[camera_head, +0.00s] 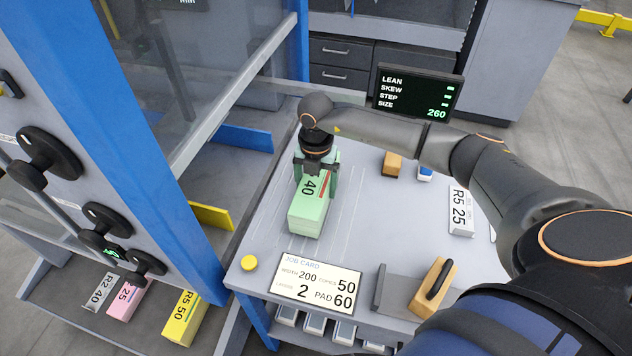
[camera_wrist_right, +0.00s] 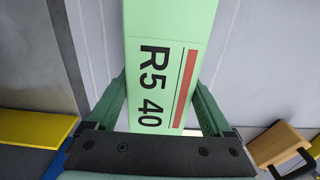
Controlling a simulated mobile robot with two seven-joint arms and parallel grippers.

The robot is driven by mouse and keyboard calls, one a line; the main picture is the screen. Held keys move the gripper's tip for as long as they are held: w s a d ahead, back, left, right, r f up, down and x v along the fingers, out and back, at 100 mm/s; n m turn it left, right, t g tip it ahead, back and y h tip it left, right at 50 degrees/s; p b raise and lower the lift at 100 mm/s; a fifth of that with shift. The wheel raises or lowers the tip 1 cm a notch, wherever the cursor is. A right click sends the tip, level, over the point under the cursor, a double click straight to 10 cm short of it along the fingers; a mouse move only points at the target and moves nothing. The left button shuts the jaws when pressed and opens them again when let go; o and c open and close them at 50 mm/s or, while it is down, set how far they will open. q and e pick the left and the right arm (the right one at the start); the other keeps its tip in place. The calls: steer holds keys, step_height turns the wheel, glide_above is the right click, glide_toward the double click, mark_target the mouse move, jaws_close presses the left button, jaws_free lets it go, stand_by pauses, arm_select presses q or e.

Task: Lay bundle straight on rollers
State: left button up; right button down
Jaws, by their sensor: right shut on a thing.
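A light green bundle (camera_head: 306,216) marked 40 is over the left part of the grey table top (camera_head: 375,230). In the right wrist view the bundle (camera_wrist_right: 165,35) reads R5 40 with a red stripe. My right gripper (camera_head: 316,186) points down and is shut on the bundle's sides, one finger on each side. Thin pale lines, perhaps the rollers, run along the table beside the bundle, roughly parallel to it. Whether the bundle touches the surface, I cannot tell. My left gripper is not in view.
A job card (camera_head: 315,285) and a yellow button (camera_head: 249,263) are at the table's front. A screen (camera_head: 417,93) stands behind. A blue-framed machine (camera_head: 150,140) borders the left, with several bundles below.

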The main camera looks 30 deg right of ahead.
steer(key=shift+f+b, duration=0.4)
steer(key=shift+f, duration=0.2)
stand_by(0.6)
jaws_free()
